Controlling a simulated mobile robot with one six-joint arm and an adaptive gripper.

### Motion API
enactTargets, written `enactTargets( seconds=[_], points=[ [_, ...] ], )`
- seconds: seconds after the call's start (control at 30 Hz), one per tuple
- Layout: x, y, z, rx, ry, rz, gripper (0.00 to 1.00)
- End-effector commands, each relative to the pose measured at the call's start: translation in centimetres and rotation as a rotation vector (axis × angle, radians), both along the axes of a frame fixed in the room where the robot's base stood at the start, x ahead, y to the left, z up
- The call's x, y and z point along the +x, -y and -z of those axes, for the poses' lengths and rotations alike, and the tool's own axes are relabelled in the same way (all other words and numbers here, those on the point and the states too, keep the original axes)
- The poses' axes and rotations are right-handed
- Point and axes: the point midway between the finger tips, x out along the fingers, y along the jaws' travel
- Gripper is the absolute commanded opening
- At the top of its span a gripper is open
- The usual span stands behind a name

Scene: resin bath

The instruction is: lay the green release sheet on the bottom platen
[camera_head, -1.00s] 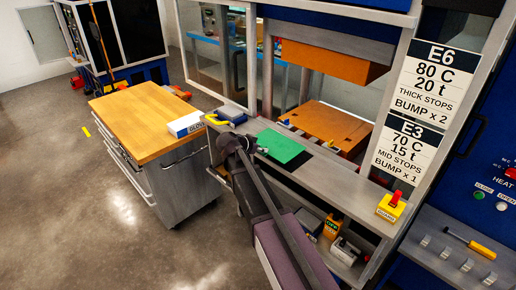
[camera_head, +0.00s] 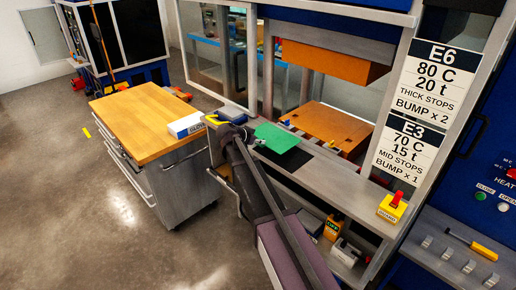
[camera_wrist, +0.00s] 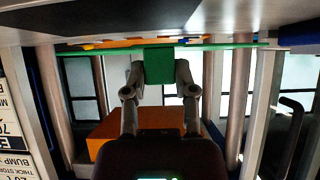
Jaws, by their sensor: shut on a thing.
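The green release sheet (camera_head: 278,137) is above the grey front ledge of the press in the head view. My gripper (camera_wrist: 158,68) is shut on a green tab (camera_wrist: 158,58) at the sheet's near edge in the wrist view. There the sheet shows edge-on as a thin green line, apart from the ledge. The bottom platen (camera_head: 326,123) is the orange slab inside the press, behind the sheet and to its right. The upper orange platen (camera_head: 325,62) hangs above it with an open gap.
A dark flat patch (camera_wrist: 150,14) lies on the ledge under the sheet. A glove box (camera_head: 186,125) stands on the wood-topped cart at left. Press posts (camera_head: 268,75) flank the opening. A yellow box with a red knob (camera_head: 393,206) sits at the ledge's right end.

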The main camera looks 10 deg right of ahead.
Motion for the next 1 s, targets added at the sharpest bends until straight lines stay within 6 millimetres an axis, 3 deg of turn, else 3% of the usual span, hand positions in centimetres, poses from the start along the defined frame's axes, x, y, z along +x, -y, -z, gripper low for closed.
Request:
enactTargets(
  seconds=[0.33,0.97,1.0],
  points=[
    [-0.2,0.1,3.2,0.000,0.000,0.001,0.00],
    [-0.2,0.1,3.8,0.000,0.000,0.002,0.00],
    [-0.2,0.1,3.7,0.000,0.000,0.002,0.48]
  ],
)
